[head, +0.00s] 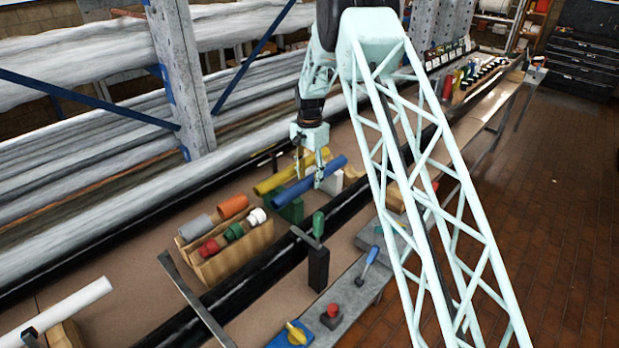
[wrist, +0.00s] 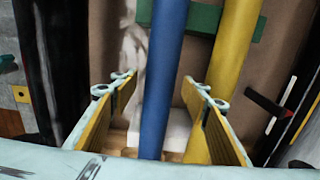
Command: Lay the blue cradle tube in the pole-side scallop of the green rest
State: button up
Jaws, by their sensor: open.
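The blue tube (head: 318,178) runs beside the yellow tube (head: 276,180), on the side of the long black pole (head: 345,208). In the wrist view the blue tube (wrist: 163,80) passes between the spread fingers of my gripper (wrist: 160,90), which stand apart from its sides. The blue tube crosses the pole-side part of the green rest (wrist: 207,18); the yellow tube (wrist: 236,45) crosses its other part. Whether the blue tube touches the scallop is hidden. My gripper (head: 308,179) is low over the tubes, open. The green rest (head: 293,211) shows below the blue tube.
A white block (wrist: 175,122) lies beneath the tubes near my fingers. A wooden rack (head: 235,255) with coloured cylinders stands at the left. A black post with a green-handled tool (head: 318,265) stands in front. Large wrapped pipes (head: 95,160) and a grey upright (head: 182,75) are behind.

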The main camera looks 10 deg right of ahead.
jog(key=shift+r, duration=0.15)
notch_tip(320, 180, up, 12)
dwell(0.7)
dwell(0.7)
